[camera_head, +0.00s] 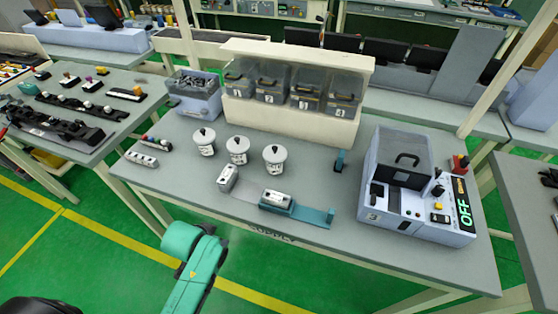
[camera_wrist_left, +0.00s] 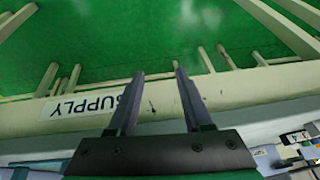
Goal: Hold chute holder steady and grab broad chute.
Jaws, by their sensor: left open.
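A teal holder-like bracket (camera_head: 316,216) lies near the front edge of the table, with a white block (camera_head: 277,199) with dark holes on it. A flat grey piece (camera_head: 240,207) lies beside it, and a second white block (camera_head: 227,178) stands at its left. A small teal upright piece (camera_head: 340,161) stands farther back. I cannot tell for sure which of these are the chute holder and broad chute. My left gripper (camera_wrist_left: 160,73) is open and empty in the left wrist view, before the table's SUPPLY-labelled edge. The head view does not clearly show its fingers. My right gripper is not in view.
Three white lidded cups (camera_head: 238,151) stand behind the blocks. Bins in a cream rack (camera_head: 290,120) stand at the back. A grey-blue machine reading OFF (camera_head: 410,205) fills the right side. A small connector strip (camera_head: 142,159) lies at left. The front middle-right tabletop is clear.

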